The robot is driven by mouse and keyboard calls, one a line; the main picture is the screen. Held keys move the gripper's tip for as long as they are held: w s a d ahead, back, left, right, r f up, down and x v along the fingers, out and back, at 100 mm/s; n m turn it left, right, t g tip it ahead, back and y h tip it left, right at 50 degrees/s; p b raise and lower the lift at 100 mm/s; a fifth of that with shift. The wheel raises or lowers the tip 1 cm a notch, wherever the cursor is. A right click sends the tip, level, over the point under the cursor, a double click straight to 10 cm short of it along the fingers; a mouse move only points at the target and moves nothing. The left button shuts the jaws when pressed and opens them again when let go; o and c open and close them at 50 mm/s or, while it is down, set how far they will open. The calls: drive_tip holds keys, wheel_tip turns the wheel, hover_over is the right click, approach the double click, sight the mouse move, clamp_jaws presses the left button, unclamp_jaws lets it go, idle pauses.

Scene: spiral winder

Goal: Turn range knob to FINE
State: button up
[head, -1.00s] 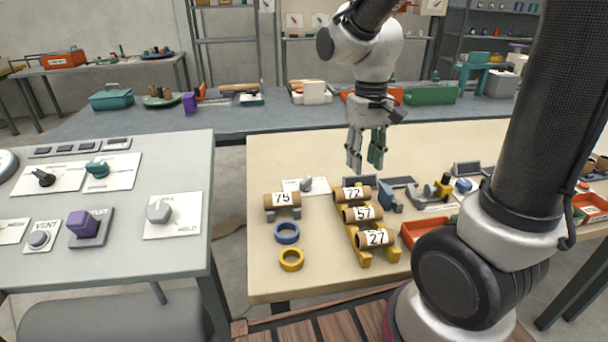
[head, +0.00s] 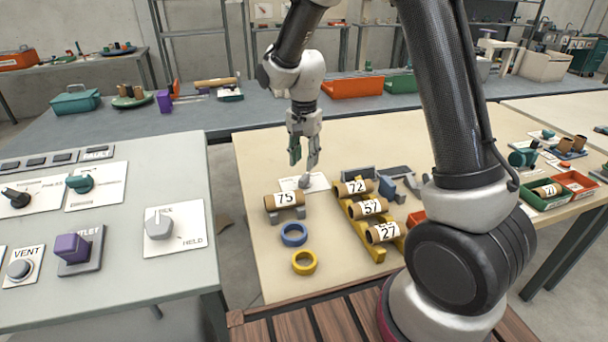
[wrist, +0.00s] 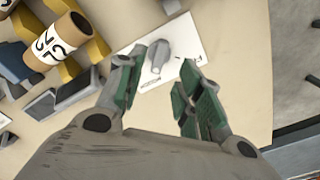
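A grey knob (head: 305,181) sits on a white plate (head: 289,184) on the beige table, behind the tube marked 75. I take it for the range knob, but its lettering is too small to read. The wrist view shows the knob (wrist: 158,56) with its long ridge and part of the white plate (wrist: 187,38). My gripper (head: 303,162) points down just above the knob, fingers apart and empty. In the wrist view my gripper (wrist: 161,66) has one green-padded finger either side of the knob. I cannot tell whether they touch it.
Tubes marked 72 (head: 352,187), 57 (head: 368,207) and 27 (head: 383,232) lie on a yellow rack to the right. A blue ring (head: 294,234) and yellow ring (head: 304,262) lie nearer.

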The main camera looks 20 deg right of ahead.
sight(304, 176)
wheel_tip(304, 176, down, 6)
idle(0.4)
clamp_jaws()
